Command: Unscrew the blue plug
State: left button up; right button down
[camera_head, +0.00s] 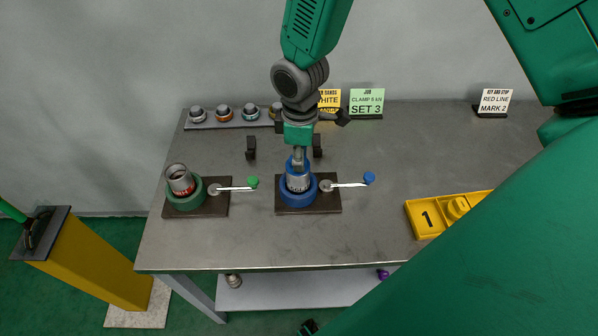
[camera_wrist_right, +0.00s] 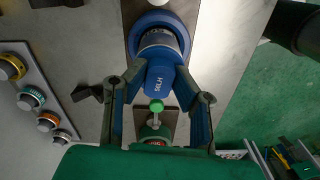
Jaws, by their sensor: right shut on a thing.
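The blue plug (camera_head: 297,165) sits at the top of a grey metal fitting (camera_head: 298,183) held upright in the blue vise (camera_head: 285,197). My right gripper (camera_head: 298,158) comes down from above and is shut on the plug. The seam between plug and fitting is too small to judge.
A green vise (camera_head: 187,203) holding an open grey fitting (camera_head: 179,178) stands to the left. Lever handles with a green knob (camera_head: 253,182) and a blue knob (camera_head: 369,178) stick out rightward. Dark brackets (camera_head: 251,148) stand behind. A yellow tray (camera_head: 428,224) lies right. The table front is clear.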

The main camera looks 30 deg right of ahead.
jog(key=shift+w+a+r+m, duration=0.2)
jog(key=shift+m, duration=0.3)
jog(key=shift+f, duration=0.1)
jog(key=shift+a+m, duration=0.1)
jog(key=shift+m, duration=0.2)
jog(key=m+p, duration=0.1)
jog(key=m, duration=0.2)
jog(key=shift+r+p, duration=0.2)
jog(key=shift+p, duration=0.15)
jog(key=shift+m, duration=0.5)
jog(key=shift+w+a+f+m, duration=0.1)
jog(key=shift+f+m, duration=0.05)
jog(key=shift+m, duration=0.15)
